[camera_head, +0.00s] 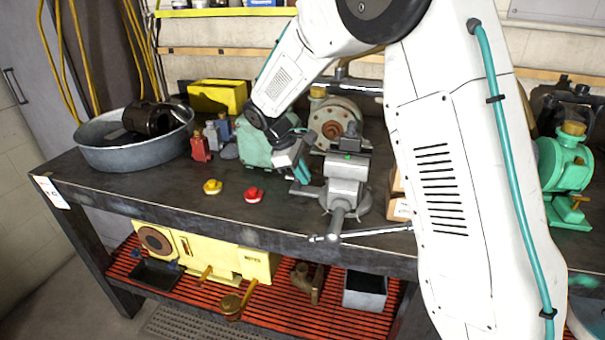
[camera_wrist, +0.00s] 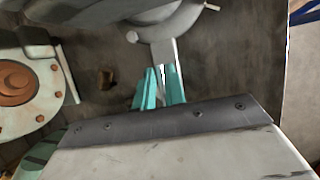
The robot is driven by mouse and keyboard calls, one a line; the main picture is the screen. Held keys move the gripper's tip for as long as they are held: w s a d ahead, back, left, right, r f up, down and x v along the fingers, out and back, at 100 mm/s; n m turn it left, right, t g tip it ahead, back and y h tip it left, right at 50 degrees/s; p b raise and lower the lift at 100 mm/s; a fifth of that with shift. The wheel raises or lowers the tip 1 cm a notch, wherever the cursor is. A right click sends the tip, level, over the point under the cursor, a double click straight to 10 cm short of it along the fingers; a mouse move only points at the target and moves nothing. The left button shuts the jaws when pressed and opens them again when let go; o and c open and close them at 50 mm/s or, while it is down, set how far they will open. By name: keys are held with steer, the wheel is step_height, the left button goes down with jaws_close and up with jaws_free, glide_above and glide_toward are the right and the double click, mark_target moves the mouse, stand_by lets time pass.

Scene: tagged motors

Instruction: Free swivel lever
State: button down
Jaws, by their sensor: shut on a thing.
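The grey bench vise (camera_head: 347,180) stands on the workbench near its front edge, with its round swivel base under it. In the wrist view, the base (camera_wrist: 180,28) shows at the top, with a short grey lever (camera_wrist: 164,52) reaching from it towards my fingers. My gripper (camera_head: 301,172) is low over the bench at the vise's left side. Its two teal fingertips (camera_wrist: 159,78) are close together around the lever's end, shut on it. The lever's tip is mostly hidden between the fingers. In the head view the lever is too small to make out.
A motor with a round flange (camera_head: 335,118) stands behind the vise and shows at left in the wrist view. Red (camera_head: 254,195) and yellow (camera_head: 212,187) buttons lie on the bench to the left. A metal tub (camera_head: 135,150) stands at far left.

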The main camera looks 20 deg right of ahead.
stand_by(0.3)
steer(key=c, duration=1.5)
jaws_free()
steer(key=v, duration=0.8)
steer(key=shift+w+d, duration=0.1)
